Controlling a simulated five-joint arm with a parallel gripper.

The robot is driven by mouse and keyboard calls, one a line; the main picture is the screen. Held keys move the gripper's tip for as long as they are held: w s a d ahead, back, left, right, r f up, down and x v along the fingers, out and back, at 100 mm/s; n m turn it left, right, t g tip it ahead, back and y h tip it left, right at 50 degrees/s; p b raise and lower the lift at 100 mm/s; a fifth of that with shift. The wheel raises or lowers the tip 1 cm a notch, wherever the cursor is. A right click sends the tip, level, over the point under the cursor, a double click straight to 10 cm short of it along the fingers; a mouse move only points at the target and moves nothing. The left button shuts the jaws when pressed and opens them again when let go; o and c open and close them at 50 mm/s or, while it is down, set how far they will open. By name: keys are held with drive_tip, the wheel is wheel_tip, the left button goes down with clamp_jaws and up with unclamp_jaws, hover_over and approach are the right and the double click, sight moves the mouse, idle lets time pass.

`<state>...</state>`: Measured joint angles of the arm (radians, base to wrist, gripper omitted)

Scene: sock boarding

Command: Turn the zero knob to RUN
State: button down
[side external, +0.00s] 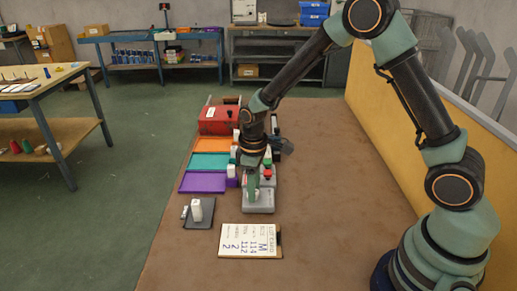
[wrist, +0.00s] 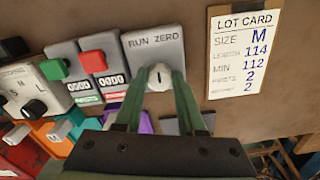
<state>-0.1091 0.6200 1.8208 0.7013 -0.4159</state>
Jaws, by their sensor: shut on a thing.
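The zero knob (wrist: 158,82) is a small pale round knob on a grey panel (wrist: 143,53) marked RUN and ZERO in the wrist view. My gripper (wrist: 159,73) has its two green fingers on either side of the knob and is shut on it. A short dark mark shows on the knob, but I cannot tell for sure which label it points to.
Beside the panel are two counter boxes, one with a red button (wrist: 93,62) and one with a green button (wrist: 54,69). A size selector with a black knob (wrist: 35,109) stands beyond them. A lot card (wrist: 240,50) lies on the other side. Coloured trays (side external: 208,161) lie left of my gripper.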

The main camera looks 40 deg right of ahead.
drive_tip(key=n, duration=0.4)
drive_tip(key=shift+n, duration=0.3)
drive_tip(key=n, duration=0.4)
drive_tip(key=shift+w+n, duration=0.1)
drive_tip(key=shift+n, duration=0.3)
drive_tip(key=c, duration=0.5)
unclamp_jaws()
drive_tip(key=shift+r, duration=0.1)
wheel_tip(320, 180, up, 12)
